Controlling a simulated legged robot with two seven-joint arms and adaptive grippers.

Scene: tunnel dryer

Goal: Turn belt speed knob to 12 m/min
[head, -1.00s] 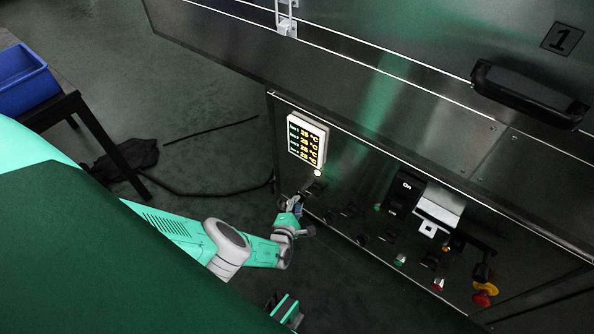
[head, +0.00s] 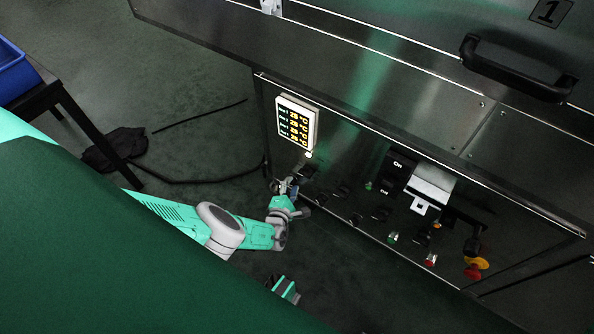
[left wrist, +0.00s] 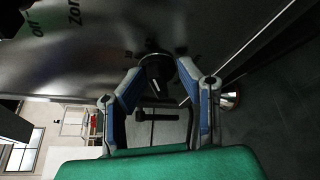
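A black round knob (left wrist: 158,74) with a pale pointer line is on the dark metal panel, in the upper middle of the left wrist view. My left gripper (left wrist: 162,68) has its two blue-padded fingers apart, one on each side of this knob. I cannot tell if they touch it. In the head view my left gripper (head: 287,187) is at the panel's left end, below the zone display. It hides part of the panel there, and the knob's label and setting are unreadable.
The lit temperature display (head: 297,122) is above my left gripper. Several dark knobs, a green button (head: 392,237), a red button (head: 431,260) and a red-yellow emergency stop (head: 474,267) lie to the right. A black handle (head: 515,68) juts out above. A cable (head: 205,178) lies on the floor.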

